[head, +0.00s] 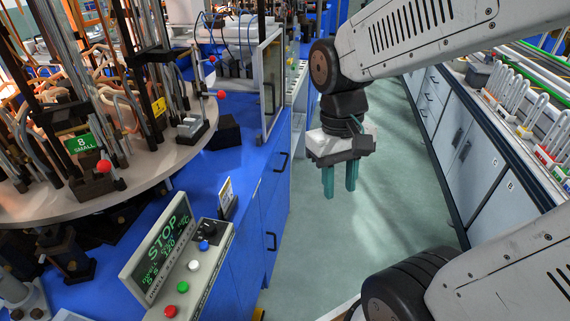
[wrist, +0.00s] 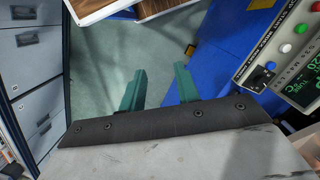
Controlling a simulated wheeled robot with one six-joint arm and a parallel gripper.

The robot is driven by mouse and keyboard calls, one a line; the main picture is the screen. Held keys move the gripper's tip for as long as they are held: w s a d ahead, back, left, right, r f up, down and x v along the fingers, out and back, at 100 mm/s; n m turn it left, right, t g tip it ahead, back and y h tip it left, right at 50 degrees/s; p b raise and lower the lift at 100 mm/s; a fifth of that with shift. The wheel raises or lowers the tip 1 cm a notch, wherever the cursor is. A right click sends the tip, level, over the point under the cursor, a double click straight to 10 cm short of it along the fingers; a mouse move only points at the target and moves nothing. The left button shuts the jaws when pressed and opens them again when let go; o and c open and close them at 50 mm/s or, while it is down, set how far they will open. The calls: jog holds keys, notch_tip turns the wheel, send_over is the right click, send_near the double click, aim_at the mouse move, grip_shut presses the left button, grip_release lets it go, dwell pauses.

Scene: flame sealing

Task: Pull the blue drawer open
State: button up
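The blue drawer (head: 270,185) is in the side of the blue bench, left of my gripper in the head view. It looks shut, flush with the blue fronts around it. A black bar handle (head: 281,162) is on the upper front, and another black handle (head: 271,241) is lower down. My gripper (head: 340,192) hangs over the aisle, right of the handles and apart from them. Its two teal fingers point down with an empty gap between them. In the wrist view the gripper (wrist: 158,78) is open, with blue cabinet surface (wrist: 212,65) beyond the right finger.
A control panel (head: 185,270) with coloured buttons and a STOP display (head: 163,245) stands on the blue bench. A round table (head: 140,185) with glassware fills the left. Grey cabinets (head: 480,155) line the right. The green aisle floor (head: 395,200) between is clear.

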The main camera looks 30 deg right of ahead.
jog(key=w+d+f+m, duration=0.2)
jog(key=w+d+f, duration=0.4)
jog(key=w+f, duration=0.45)
jog(key=m+t+y, duration=0.1)
jog(key=m+t, duration=1.1)
jog(key=t, duration=0.6)
send_near(285, 163)
jog(key=w+f, duration=0.1)
jog(key=w, duration=0.7)
jog(key=w+f, duration=0.1)
jog(key=w, duration=0.1)
jog(key=shift+w, duration=0.3)
grip_shut()
